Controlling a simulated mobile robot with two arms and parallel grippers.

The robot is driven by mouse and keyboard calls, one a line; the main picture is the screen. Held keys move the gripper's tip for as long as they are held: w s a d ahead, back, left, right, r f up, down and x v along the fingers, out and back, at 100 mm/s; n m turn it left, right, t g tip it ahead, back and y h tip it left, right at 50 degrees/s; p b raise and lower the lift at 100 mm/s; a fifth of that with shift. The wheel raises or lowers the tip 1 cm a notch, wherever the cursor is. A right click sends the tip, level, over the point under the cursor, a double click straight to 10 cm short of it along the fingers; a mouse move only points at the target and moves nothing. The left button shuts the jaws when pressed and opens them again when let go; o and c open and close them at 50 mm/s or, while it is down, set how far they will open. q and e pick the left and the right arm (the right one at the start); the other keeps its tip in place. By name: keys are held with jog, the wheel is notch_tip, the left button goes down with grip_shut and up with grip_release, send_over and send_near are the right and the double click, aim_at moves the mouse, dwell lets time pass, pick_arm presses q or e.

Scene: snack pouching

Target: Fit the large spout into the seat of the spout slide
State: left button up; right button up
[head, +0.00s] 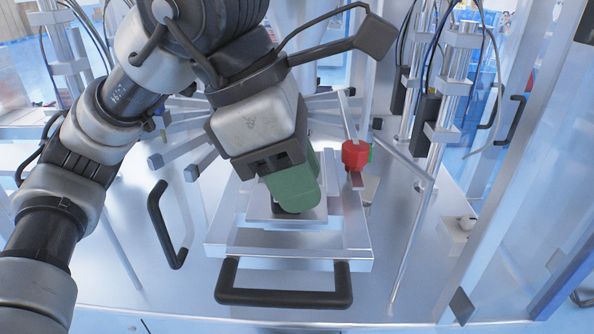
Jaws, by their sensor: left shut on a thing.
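My left gripper (296,196) comes down from the upper left, its green fingers low over the spout slide (235,250). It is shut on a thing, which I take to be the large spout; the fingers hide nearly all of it. A small dark patch shows just below the fingertips, and I cannot tell whether it is the spout or the seat. The slide is a silver frame with a raised plate in its middle and a black handle (284,298) at the front. The seat is covered by the fingers, so the fit cannot be seen. My right gripper is not in view.
A red knob-like part (355,155) stands close to the right of the fingers. A black handle (165,225) rises left of the slide. Metal posts (447,95) with cables stand at the back right. Bare metal deck lies on both sides of the slide.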

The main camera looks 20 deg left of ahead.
pick_arm(q)
jog(key=shift+f+b, duration=0.8)
jog(key=shift+f, duration=0.1)
jog(key=o, duration=1)
jog(key=shift+r, duration=0.1)
jog(key=v, duration=1)
jog(key=shift+s+a+r, duration=0.1)
jog(key=shift+a+r, duration=0.05)
jog(key=shift+r, duration=0.2)
